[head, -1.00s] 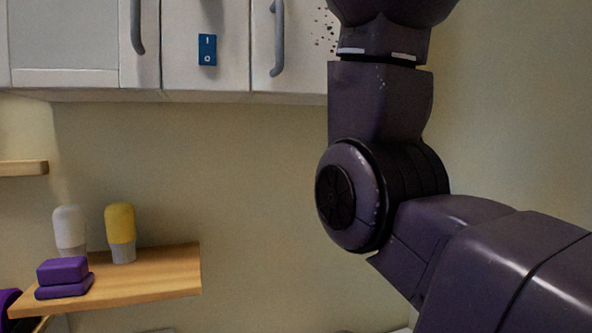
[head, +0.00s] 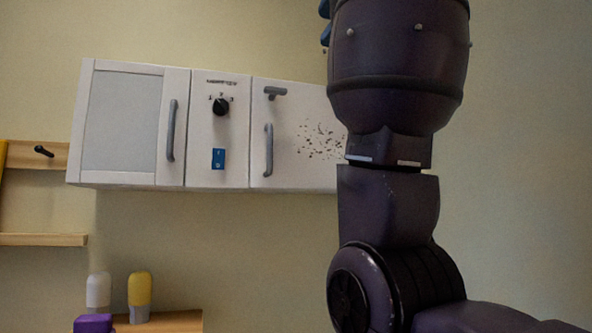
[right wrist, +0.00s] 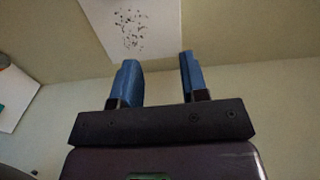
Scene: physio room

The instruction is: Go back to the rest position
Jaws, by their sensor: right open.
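My right arm rises through the right half of the head view. Its gripper (head: 325,22) is only partly seen at the top edge, as blue finger parts beside the dark wrist. In the right wrist view the two blue fingers (right wrist: 158,62) stand wide apart with nothing between them. Beyond them is a pale speckled panel (right wrist: 130,28). My left gripper is in neither view.
A white wall cabinet (head: 120,125) with grey handles, a black knob (head: 221,107) and a blue switch (head: 218,158) hangs behind my right arm. Below, a wooden shelf (head: 185,322) holds a white bottle (head: 98,292), a yellow bottle (head: 139,295) and a purple block (head: 93,323).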

